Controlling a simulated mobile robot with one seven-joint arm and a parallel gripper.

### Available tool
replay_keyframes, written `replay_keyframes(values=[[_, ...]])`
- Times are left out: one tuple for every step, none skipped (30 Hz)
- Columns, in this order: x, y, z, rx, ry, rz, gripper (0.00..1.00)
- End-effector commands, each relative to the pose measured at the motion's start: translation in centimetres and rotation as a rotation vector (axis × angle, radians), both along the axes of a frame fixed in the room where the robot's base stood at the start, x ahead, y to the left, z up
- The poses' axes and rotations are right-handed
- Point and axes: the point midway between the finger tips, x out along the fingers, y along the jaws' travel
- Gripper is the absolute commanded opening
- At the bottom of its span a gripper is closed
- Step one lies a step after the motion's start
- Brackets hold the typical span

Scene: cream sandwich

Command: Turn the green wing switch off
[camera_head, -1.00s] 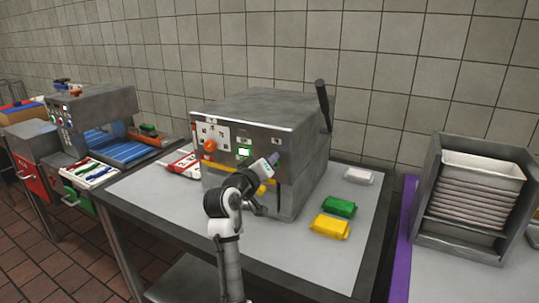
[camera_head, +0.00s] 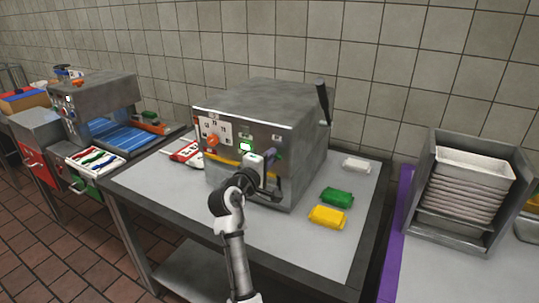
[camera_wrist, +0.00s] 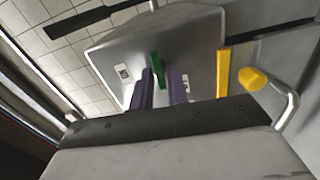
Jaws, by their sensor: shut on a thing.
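The green wing switch (camera_wrist: 157,66) shows in the wrist view on the grey front panel of the metal machine, between my two purple fingers. My gripper (camera_wrist: 160,80) is shut on it, with a finger on either side. Small white label plates (camera_wrist: 122,71) sit beside the switch in the wrist view.
A yellow bar (camera_wrist: 223,72) and a yellow-ended handle (camera_wrist: 254,79) are nearby. Green (camera_head: 336,196) and yellow (camera_head: 327,216) packets lie on the table to the right.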

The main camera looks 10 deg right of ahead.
Motion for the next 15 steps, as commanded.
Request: replay_keyframes(values=[[-0.01,0.02,0.03,-0.013,0.010,0.000,0.00],[-0.01,0.03,0.01,-0.020,0.015,0.000,0.00],[-0.01,0.03,-0.01,-0.028,0.020,0.000,0.00],[-0.01,0.03,-0.01,-0.033,0.024,0.000,0.00],[0.00,0.02,-0.03,-0.038,0.027,0.000,0.00],[0.00,0.02,-0.04,-0.043,0.030,0.000,0.00],[0.00,0.03,-0.05,-0.045,0.032,0.000,0.00],[0.00,0.02,-0.06,-0.047,0.033,0.000,0.00],[0.00,0.02,-0.07,-0.050,0.035,0.000,0.00],[0.00,0.03,-0.08,-0.052,0.036,0.000,0.00],[0.00,0.03,-0.08,-0.052,0.037,0.000,0.00],[0.00,0.04,-0.09,-0.052,0.037,0.000,0.00],[0.00,0.04,-0.09,-0.052,0.037,0.000,0.00],[0.00,0.04,-0.09,-0.052,0.037,0.000,0.00],[0.00,0.04,-0.09,-0.052,0.037,0.000,0.00]])
